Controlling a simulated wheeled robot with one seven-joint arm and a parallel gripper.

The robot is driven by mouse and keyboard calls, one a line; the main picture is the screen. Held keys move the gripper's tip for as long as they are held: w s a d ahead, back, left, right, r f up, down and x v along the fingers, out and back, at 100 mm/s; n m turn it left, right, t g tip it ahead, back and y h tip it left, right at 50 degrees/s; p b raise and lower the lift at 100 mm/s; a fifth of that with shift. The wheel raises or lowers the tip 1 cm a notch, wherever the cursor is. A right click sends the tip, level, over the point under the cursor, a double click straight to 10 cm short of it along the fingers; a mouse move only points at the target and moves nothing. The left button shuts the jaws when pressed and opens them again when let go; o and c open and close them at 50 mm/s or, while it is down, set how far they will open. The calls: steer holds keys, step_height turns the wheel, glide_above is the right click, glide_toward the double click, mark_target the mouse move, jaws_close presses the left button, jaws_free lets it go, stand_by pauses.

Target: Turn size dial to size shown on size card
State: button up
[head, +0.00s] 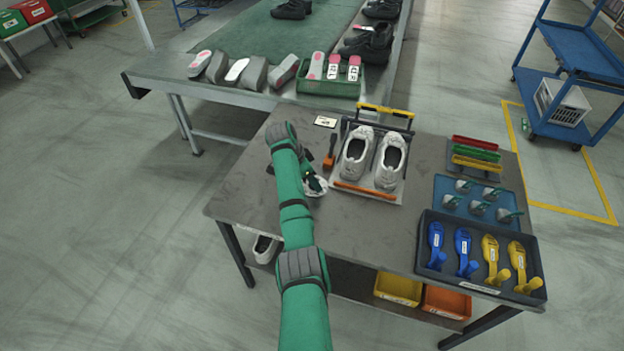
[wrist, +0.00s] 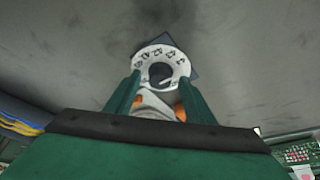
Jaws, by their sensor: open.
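The size dial is a white ring with dark marks and a dark centre; it fills the upper middle of the wrist view (wrist: 162,54). In the head view its white edge (head: 317,188) shows beside my arm, mostly hidden. My gripper (wrist: 158,88) is open, its two green fingers on either side of the dial's near part. I cannot tell whether they touch it. A pale grey shape and some orange show between the fingers. The gripper also shows in the head view (head: 312,178), partly covered by my arm. A small white card (head: 325,121), likely the size card, lies behind; its print is unreadable.
A pair of pale shoes (head: 372,160) stands in a holder right of the dial, with an orange-handled tool (head: 329,159) between. A dark tray (head: 480,291) of blue and yellow pieces is at the front right. The table's left front is clear.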

steer(key=c, duration=1)
